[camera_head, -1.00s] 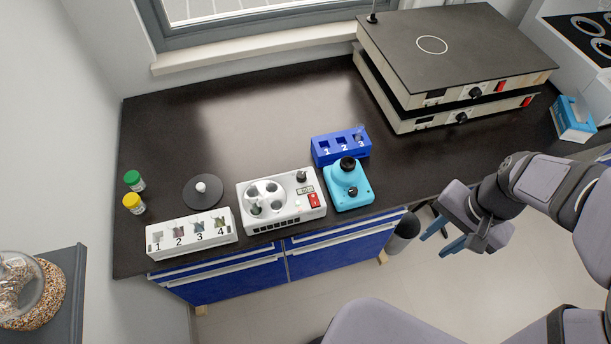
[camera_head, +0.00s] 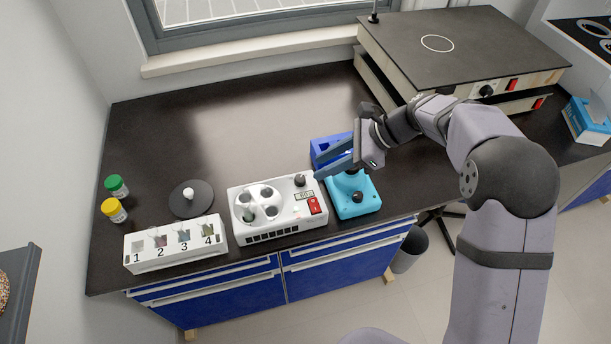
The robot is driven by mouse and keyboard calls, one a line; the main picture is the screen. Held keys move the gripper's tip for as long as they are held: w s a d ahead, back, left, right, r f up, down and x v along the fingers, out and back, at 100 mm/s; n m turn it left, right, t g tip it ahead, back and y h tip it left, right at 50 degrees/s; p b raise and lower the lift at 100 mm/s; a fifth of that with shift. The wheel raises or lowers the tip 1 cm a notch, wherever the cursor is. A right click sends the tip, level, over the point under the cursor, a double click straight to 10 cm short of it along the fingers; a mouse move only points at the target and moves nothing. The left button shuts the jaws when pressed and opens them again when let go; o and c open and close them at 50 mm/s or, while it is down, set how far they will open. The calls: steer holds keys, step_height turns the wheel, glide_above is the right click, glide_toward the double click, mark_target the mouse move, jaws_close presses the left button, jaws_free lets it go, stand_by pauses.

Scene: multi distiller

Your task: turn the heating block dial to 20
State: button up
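The heating block (camera_head: 268,230) is a white box on the dark bench, with several round wells in a raised plate. A vial stands in one well at its left. Its dark dial (camera_head: 299,181) is at the back right corner, beside a small display (camera_head: 304,195) and above a red switch (camera_head: 315,206). I cannot read the display or the dial setting. My gripper (camera_head: 338,172) is open and empty, just right of the dial, over the light-blue device.
A light-blue device (camera_head: 352,209) and a blue numbered rack (camera_head: 325,147), partly hidden by my gripper, stand at right. A white numbered rack (camera_head: 176,261), a dark disc (camera_head: 189,206) and two capped bottles (camera_head: 116,186) are at left. Stacked hotplates (camera_head: 465,45) stand behind. The bench's back left is clear.

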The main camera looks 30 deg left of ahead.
mark_target(300, 178)
steer(key=shift+p+x, duration=0.75)
steer(key=shift+x, duration=2.85)
steer(key=c, duration=0.8)
